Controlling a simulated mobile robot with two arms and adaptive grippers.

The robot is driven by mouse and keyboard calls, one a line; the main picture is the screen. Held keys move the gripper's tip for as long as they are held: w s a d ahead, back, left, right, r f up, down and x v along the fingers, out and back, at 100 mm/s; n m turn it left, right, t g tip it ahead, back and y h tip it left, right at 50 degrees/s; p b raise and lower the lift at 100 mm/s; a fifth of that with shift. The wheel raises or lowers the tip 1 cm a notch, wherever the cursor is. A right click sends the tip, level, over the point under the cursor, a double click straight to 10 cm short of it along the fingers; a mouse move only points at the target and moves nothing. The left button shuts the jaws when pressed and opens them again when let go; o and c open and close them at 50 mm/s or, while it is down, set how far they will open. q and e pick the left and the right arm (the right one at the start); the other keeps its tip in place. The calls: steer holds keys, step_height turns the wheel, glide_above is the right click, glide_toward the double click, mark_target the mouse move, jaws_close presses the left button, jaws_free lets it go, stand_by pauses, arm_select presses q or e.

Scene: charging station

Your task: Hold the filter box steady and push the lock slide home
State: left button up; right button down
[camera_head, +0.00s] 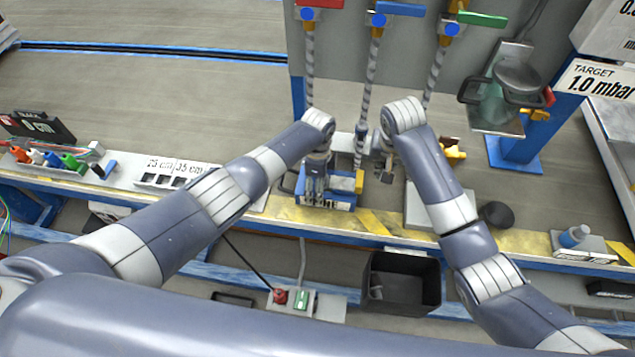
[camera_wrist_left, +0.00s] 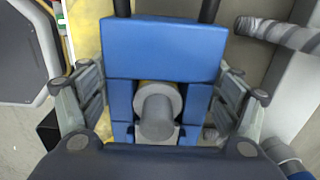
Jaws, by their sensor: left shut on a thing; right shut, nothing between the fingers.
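The filter box (camera_head: 342,203) is blue and sits at the front edge of the bench in the head view. My left gripper (camera_head: 316,186) is over it from above and shut on it. In the left wrist view the blue box (camera_wrist_left: 165,48) lies between the two grey fingers, with a round grey plug (camera_wrist_left: 157,118) in its middle. A yellow block (camera_head: 359,181) shows at the box's right end; I cannot tell whether it is the lock slide. My right gripper (camera_head: 385,172) is shut and empty, just right of the yellow block. Whether it touches is unclear.
Hoses with red, blue and green handles (camera_head: 400,8) hang behind my grippers. A yellow valve (camera_head: 453,152) is right of my right gripper. A black bin (camera_head: 402,282) and a red-and-green button box (camera_head: 304,301) are below the bench edge. A labelled tray (camera_head: 165,177) lies left.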

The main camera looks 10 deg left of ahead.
arm_select(q)
steer(key=o, duration=1.2)
steer(key=shift+s+f, duration=0.1)
steer(key=shift+r, duration=0.2)
